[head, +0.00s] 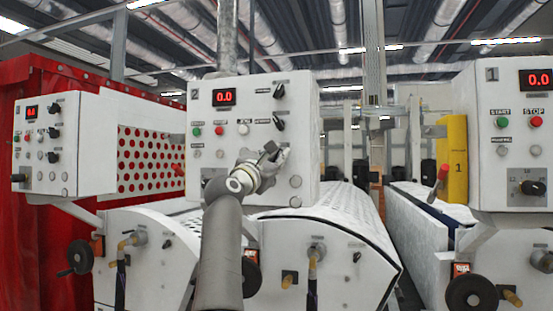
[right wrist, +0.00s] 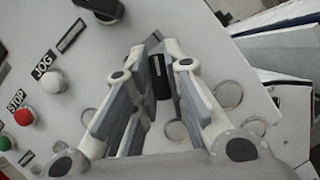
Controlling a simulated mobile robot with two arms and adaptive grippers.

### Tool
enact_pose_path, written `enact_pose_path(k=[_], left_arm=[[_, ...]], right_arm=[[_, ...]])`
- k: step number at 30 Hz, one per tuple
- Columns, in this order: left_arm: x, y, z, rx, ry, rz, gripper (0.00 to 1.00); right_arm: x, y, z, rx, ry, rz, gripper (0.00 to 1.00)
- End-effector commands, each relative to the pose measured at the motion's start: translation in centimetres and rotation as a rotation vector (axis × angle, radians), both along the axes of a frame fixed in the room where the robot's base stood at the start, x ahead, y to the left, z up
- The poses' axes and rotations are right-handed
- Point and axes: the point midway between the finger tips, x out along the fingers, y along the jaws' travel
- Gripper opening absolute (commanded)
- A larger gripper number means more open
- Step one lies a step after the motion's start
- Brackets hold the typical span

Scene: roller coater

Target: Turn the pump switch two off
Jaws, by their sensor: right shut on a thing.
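The control panel (head: 245,97) marked 2 is white, with a red 0.0 display and buttons. My right gripper (head: 274,152) is at its lower right, in front of the panel face. In the right wrist view, a black switch knob (right wrist: 160,77) sits between the two fingers of my right gripper (right wrist: 162,64), which are shut on it. In the head view the gripper hides this knob. Two other black knobs, an upper one (head: 279,91) and a lower one (head: 278,123), are above the gripper. Pump labels are too small to read. My left gripper is not in view.
Beside the gripper are a white JOG button (head: 243,130), red STOP button (head: 219,131) and green START button (head: 196,132). Another panel (head: 497,90), marked 1, stands right, and a third panel (head: 88,135) left. White perforated roller covers (head: 345,207) extend behind.

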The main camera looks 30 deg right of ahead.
Motion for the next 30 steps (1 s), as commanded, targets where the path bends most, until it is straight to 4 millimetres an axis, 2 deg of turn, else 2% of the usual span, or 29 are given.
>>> enact_pose_path(k=[8,14,20,30], left_arm=[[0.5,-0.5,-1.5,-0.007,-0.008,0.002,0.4],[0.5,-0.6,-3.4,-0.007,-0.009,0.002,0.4],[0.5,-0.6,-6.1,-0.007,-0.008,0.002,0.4],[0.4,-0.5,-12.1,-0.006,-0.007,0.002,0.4]], right_arm=[[-0.1,0.0,-0.3,-0.071,0.081,0.001,0.0],[-0.1,-0.1,-0.5,-0.163,0.188,0.001,0.0],[-0.2,0.0,-0.6,-0.266,0.306,0.002,0.0],[-0.3,-0.1,-0.7,-0.442,0.509,0.002,0.0]])
